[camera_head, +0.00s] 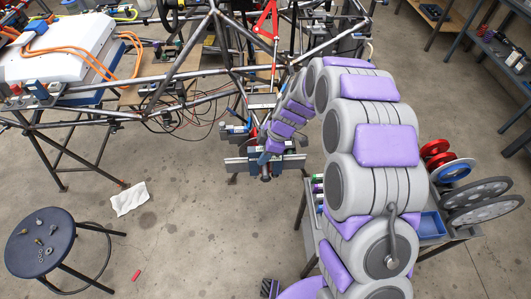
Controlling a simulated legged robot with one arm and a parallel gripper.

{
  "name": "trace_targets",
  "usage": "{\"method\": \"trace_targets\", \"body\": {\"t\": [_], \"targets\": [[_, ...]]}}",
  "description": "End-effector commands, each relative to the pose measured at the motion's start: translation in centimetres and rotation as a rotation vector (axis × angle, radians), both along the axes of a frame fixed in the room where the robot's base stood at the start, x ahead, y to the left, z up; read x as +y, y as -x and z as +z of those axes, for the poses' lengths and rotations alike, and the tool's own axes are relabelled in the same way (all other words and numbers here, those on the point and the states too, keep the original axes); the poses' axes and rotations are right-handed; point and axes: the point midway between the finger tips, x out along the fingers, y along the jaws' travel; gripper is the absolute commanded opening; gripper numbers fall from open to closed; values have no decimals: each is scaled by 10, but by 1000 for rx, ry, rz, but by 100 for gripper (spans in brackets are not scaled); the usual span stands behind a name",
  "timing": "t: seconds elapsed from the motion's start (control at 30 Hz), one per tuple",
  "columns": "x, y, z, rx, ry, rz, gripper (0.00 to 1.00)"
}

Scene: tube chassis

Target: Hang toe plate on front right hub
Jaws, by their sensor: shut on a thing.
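My gripper (267,158) is at the end of my curled grey and purple arm, low beside the near right part of the tube chassis (170,78). It is shut on a wide grey-blue piece, which I take to be the toe plate (237,165). The plate lies across the picture, below the chassis tubes. Its middle is partly covered by the gripper. I cannot make out the front right hub clearly, nor whether the plate touches it. Small blocks and dark parts crowd the space around the gripper.
Loose wires (185,122) hang under the tubes. A blue stool (43,240) with small hardware and a white cloth (129,199) are at left. A cart with discs (478,201) is at right. Floor between is mostly clear.

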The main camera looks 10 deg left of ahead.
Motion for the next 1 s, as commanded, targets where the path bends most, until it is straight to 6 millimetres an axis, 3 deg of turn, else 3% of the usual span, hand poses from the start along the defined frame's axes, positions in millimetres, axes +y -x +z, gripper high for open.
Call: {"method": "trace_targets", "body": {"t": [0.3,1.0], "targets": [[6,0,0,-1,4,1,0],[-4,-1,0,-3,-5,-2,0]]}}
